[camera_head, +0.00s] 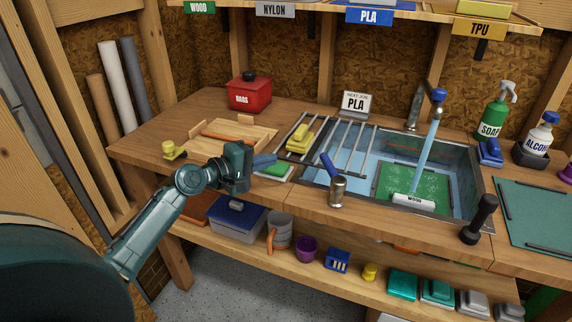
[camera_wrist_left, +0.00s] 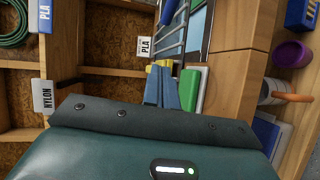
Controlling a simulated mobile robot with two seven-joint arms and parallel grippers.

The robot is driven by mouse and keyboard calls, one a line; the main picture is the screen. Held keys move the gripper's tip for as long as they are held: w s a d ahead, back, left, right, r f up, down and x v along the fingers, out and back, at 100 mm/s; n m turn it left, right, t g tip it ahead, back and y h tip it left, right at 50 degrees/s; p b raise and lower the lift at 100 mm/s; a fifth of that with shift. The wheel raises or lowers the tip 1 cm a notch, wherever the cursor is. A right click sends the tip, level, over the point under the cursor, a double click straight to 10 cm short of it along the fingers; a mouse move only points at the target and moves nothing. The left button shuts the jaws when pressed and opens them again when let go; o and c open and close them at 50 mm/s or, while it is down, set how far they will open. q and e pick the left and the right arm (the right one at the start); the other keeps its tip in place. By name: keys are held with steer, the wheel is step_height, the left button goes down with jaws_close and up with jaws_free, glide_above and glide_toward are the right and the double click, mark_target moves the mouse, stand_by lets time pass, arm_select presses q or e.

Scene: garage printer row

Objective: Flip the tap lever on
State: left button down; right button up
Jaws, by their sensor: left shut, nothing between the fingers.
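The tap lever (camera_head: 327,164) is a blue handle tilted up and left from a metal post (camera_head: 338,190) on the sink's front rim. It seems to be the blue piece at the top of the left wrist view (camera_wrist_left: 168,11). A metal tap (camera_head: 414,108) stands behind the sink (camera_head: 474,177). A pale blue stream (camera_head: 428,138) hangs from its blue nozzle (camera_head: 438,95) into the basin. My left gripper (camera_head: 266,160) is shut and empty, left of the lever and apart from it; its closed fingers show in the left wrist view (camera_wrist_left: 161,86). My right gripper is out of view.
A drying rack (camera_head: 352,150) with a yellow item (camera_head: 299,137) lies just past my left gripper. A green sponge-like block (camera_head: 273,170) is below it. A black upright handle (camera_head: 481,215) stands at the sink's front right corner. A green board (camera_head: 408,180) lies in the basin.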

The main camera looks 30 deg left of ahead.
arm_select(q)
steer(key=shift+s+a+r, duration=0.2)
steer(key=shift+s+a, duration=0.5)
steer(key=shift+a, duration=0.15)
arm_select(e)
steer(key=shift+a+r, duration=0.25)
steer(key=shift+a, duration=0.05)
